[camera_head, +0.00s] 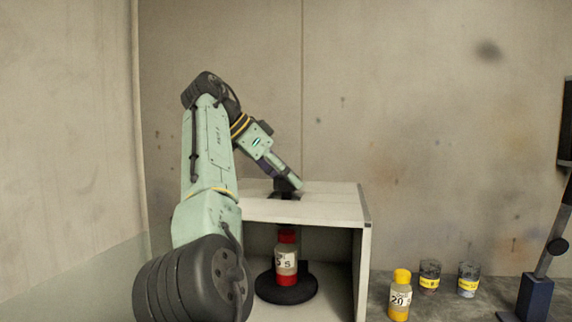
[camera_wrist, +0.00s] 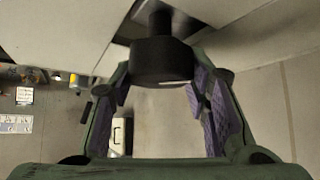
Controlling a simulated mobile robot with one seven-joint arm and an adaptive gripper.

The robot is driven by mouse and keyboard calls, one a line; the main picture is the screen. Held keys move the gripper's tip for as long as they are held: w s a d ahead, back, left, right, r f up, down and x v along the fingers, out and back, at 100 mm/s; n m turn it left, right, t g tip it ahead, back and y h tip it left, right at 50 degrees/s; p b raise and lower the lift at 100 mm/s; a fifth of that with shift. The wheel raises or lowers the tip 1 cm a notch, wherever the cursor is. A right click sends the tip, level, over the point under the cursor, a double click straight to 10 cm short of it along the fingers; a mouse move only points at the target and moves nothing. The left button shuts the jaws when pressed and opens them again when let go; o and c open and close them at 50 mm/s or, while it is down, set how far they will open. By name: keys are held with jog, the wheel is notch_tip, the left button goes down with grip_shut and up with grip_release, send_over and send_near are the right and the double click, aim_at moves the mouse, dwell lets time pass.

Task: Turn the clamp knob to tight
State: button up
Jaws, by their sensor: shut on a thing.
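The clamp knob (camera_wrist: 160,62) is a black round cylinder on a dark stem, seen between my fingers in the wrist view. A small pale mark shows near its lower edge; I cannot read its setting. My gripper (camera_wrist: 166,82) has one purple-padded finger on each side of the knob and is shut on it. In the head view my gripper (camera_head: 287,181) reaches down to the top of a white open-fronted booth (camera_head: 310,209). There the knob is a small dark shape, mostly hidden by my gripper.
Inside the booth a red bottle (camera_head: 287,258) with a white label stands on a black round turntable (camera_head: 286,290). To the right on the grey bench are a yellow bottle (camera_head: 399,296), two cups (camera_head: 429,276) (camera_head: 468,279) and a blue-based stand (camera_head: 535,298). Walls stand behind and left.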

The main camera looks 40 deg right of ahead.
jog(key=shift+m+p, duration=0.3)
dwell(0.4)
jog(key=o, duration=1.2)
jog(key=shift+c, duration=0.2)
jog(key=shift+f+b, duration=0.15)
jog(key=shift+b, duration=0.3)
